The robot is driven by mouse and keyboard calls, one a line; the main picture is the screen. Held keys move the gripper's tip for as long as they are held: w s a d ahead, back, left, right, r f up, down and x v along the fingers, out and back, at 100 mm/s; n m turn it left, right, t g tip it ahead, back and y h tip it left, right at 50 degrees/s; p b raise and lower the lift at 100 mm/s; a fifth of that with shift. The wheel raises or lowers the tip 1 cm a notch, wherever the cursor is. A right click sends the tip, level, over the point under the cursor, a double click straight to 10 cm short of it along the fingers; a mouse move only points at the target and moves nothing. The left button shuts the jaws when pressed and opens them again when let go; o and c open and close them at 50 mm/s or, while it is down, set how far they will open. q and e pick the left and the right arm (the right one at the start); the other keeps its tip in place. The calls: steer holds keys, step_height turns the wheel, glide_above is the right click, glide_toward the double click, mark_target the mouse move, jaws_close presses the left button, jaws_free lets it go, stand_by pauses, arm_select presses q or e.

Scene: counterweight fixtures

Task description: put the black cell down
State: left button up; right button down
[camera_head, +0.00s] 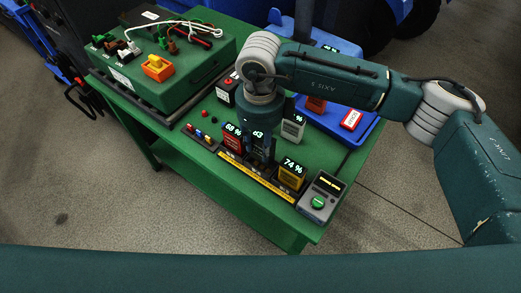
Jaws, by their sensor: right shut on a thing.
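My right gripper (260,150) comes down over the middle of a dark fixture strip with a yellow label (256,184). It is shut on the black cell (258,135), whose lit display partly shows. The gripper covers most of the cell, so I cannot tell whether its base touches the strip. A red cell (232,141) with a lit percentage stands to its left, and a yellow cell (291,176) reading 74 % stands to its right. My left gripper is not in view.
A grey box with a green button (319,196) stands at the green table's (200,158) right front corner. A pale cell (293,128) stands behind the gripper. A blue tray (335,128) holds red items at the right. A green case (190,85) with cables stands at the back left.

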mark_target(261, 154)
step_height(261, 154, down, 4)
steer(key=shift+r+p, duration=0.15)
steer(key=shift+p, duration=0.4)
steer(key=shift+f, duration=0.3)
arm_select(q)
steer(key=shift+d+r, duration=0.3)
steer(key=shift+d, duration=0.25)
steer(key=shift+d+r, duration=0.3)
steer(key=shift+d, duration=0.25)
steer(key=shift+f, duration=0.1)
arm_select(e)
steer(key=shift+f+b, duration=0.2)
steer(key=shift+b, duration=0.1)
steer(key=c, duration=1.2)
jaws_free()
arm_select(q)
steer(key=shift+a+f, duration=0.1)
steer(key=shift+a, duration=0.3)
arm_select(e)
steer(key=shift+r, duration=0.15)
